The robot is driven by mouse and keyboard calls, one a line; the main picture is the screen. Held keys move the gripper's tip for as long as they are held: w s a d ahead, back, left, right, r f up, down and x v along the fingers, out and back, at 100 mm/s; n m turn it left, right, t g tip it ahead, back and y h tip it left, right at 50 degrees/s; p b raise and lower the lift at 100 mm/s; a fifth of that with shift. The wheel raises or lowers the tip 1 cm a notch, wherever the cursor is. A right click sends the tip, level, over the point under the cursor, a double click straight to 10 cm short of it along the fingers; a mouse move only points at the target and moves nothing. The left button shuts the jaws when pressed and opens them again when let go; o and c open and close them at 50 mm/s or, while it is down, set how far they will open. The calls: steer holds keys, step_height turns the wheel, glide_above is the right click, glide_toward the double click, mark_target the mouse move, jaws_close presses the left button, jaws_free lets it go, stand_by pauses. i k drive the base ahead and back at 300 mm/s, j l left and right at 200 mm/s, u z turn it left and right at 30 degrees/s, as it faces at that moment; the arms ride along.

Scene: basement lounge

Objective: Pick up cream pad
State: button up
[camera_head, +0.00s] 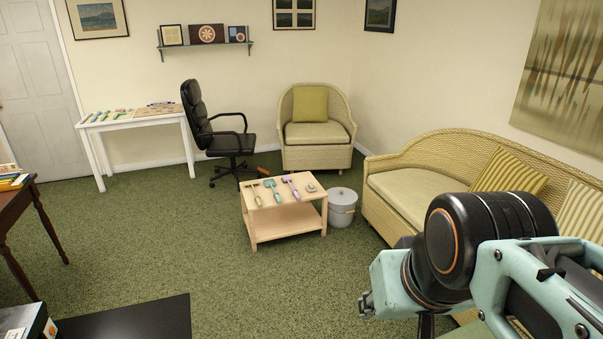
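A small pale grey-cream square piece (310,188) lies flat at the right end of the low wooden coffee table (272,229). It may be the cream pad, but it is too small to be sure. My arm fills the lower right, much nearer the camera than that table. I cannot make out the fingertips of my gripper or what is between them. No part of my arm touches the table or the pieces on it.
A cream-yellow tool (256,196), a teal tool (273,190) and a purple tool (291,188) lie on the coffee table. A grey lidded bin (342,206) stands right of it. A wicker sofa (410,190) lines the right wall. Green carpet (170,240) is clear left of the table.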

mark_target(310, 187)
steer(key=u, duration=2.15)
steer(key=z, duration=2.15)
steer(key=i, duration=2.1)
